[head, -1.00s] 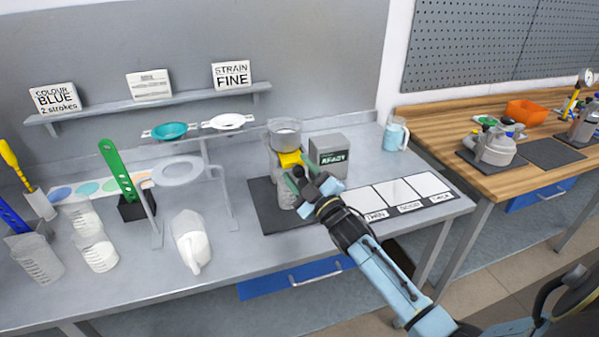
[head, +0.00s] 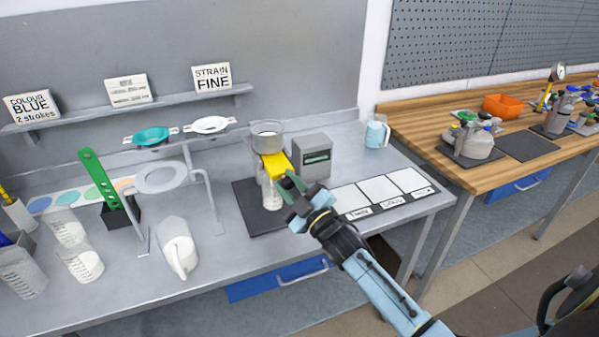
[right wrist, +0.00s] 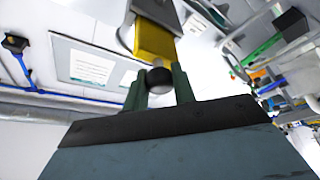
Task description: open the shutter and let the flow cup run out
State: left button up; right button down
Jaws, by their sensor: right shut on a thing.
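My right gripper (head: 290,184) is shut on the shutter's dark round knob (right wrist: 160,80), with a finger on each side. A clear beaker (head: 272,198) stands under the cup, partly hidden by the shutter and gripper. I cannot tell its contents. A grey box with a small display (head: 313,157) stands right of the cup. My left gripper is not in view.
White labelled squares (head: 380,189) lie right of the mat. A light blue jug (head: 377,132) stands at the back right.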

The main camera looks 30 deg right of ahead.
jog(key=shift+f, duration=0.1)
jog(key=shift+a, duration=0.1)
jog(key=c, duration=1.5)
grip_release()
jog(key=shift+s, duration=0.1)
jog(key=o, duration=0.4)
jog(key=shift+c, duration=0.2)
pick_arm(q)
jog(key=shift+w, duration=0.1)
pick_arm(e)
jog(key=shift+s, duration=0.1)
pick_arm(q)
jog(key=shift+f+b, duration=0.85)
jog(key=shift+b, duration=0.1)
pick_arm(e)
jog(key=v, duration=1.3)
jog(key=shift+s+f, duration=0.1)
